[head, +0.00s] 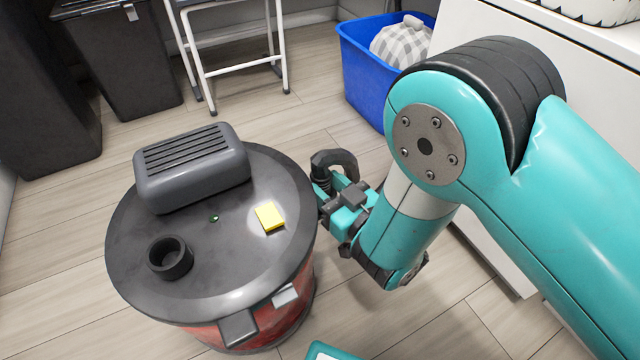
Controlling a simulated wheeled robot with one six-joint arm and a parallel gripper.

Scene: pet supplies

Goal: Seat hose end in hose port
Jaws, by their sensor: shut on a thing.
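The hose port (170,257) is a short black round collar with an open top, on the left front of the dark lid of a red canister vacuum (215,300). My gripper (328,197) is just right of the lid's edge, apart from the port by most of the lid's width. It is shut on a dark, curved, ribbed piece, the hose end (334,160), which arches up above the fingers. The fingertips and the lower part of the hose end are partly hidden by the gripper body.
A grey vented housing (190,165) stands on the back of the lid, and a yellow block (269,217) lies on its right half. Latches (240,328) sit on the front rim. Behind are a blue bin (365,75), a white-legged stool (240,70) and dark bins (125,60). A white cabinet stands right.

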